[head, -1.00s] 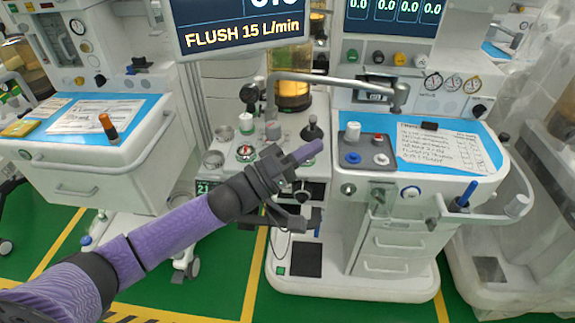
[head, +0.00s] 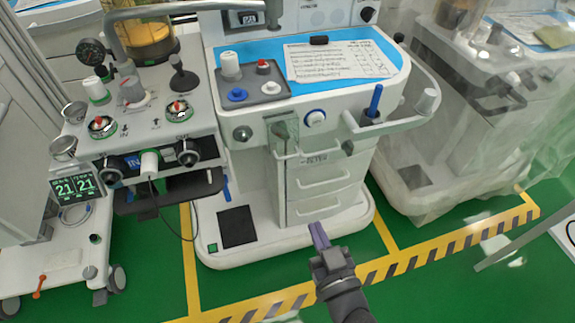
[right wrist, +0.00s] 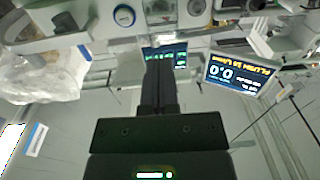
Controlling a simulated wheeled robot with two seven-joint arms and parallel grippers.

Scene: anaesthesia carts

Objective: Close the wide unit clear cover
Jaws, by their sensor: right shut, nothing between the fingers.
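The wide white unit (head: 262,185) stands in the middle of the head view, with a blue top and a stack of drawers. A narrow, greenish see-through panel (head: 281,165) shows at the left edge of the drawers; I cannot tell for sure whether it is the clear cover or how far it stands open. My right gripper (head: 319,236) is in front of the unit's base, below the drawers and apart from the panel. Its purple fingers are shut and empty. The shut fingers also show dark in the right wrist view (right wrist: 160,80). My left gripper is out of view.
A control panel with knobs (head: 140,125) stands left of the unit. A curved rail (head: 430,95) juts out at the unit's right. A plastic-draped cart (head: 470,120) stands at the right. Green floor with yellow lines (head: 440,245) is open in front.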

